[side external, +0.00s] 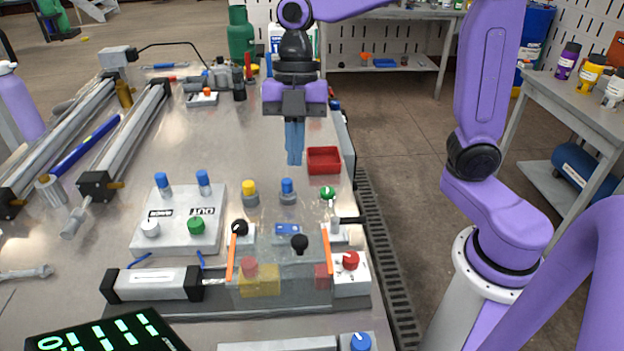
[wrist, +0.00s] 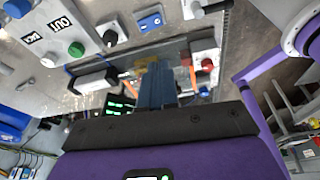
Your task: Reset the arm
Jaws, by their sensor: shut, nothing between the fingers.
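My gripper (side external: 294,143) hangs pointing down above the bench in the side external view. Its blue fingers are together, with nothing held between them. In the wrist view the blue fingers (wrist: 157,85) also show closed, reaching over the bench. My gripper is apart from the red tray (side external: 323,160), which lies just to its right and lower in the picture. The knobs and conveyor parts stand nearer the camera than the fingers.
A grey control box (side external: 178,222) with blue, white and green knobs is on the bench (side external: 200,130). Levers with black knobs (side external: 299,242) and a red-knob box (side external: 350,270) stand at the front. Long rails (side external: 125,140) run at left. The floor (side external: 400,140) right of the bench is clear.

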